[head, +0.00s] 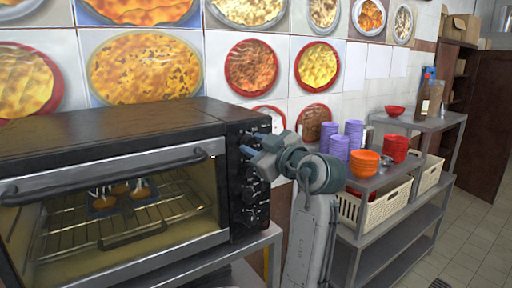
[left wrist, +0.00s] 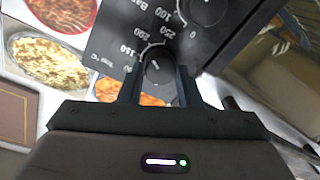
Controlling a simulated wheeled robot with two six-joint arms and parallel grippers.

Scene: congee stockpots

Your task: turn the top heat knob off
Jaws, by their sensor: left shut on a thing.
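The black oven (head: 110,135) stands at the left, with a dark control panel (head: 236,205) on its right side. My left gripper (head: 254,144) is at the upper part of this panel. In the left wrist view, my left gripper (left wrist: 157,82) has one finger on each side of a round black knob (left wrist: 158,71) and is shut on it. The knob has a white pointer line and a printed temperature scale; small lettering beside it appears to read "Top". A second knob (left wrist: 207,10) with a similar scale lies beyond it.
Lower knobs (head: 250,194) run down the panel. The oven's glass door (head: 130,225) is closed, with a rack and a small tray (head: 122,197) inside. A metal shelf (head: 385,180) with orange bowls (head: 364,163) and purple cups (head: 340,147) stands to the right.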

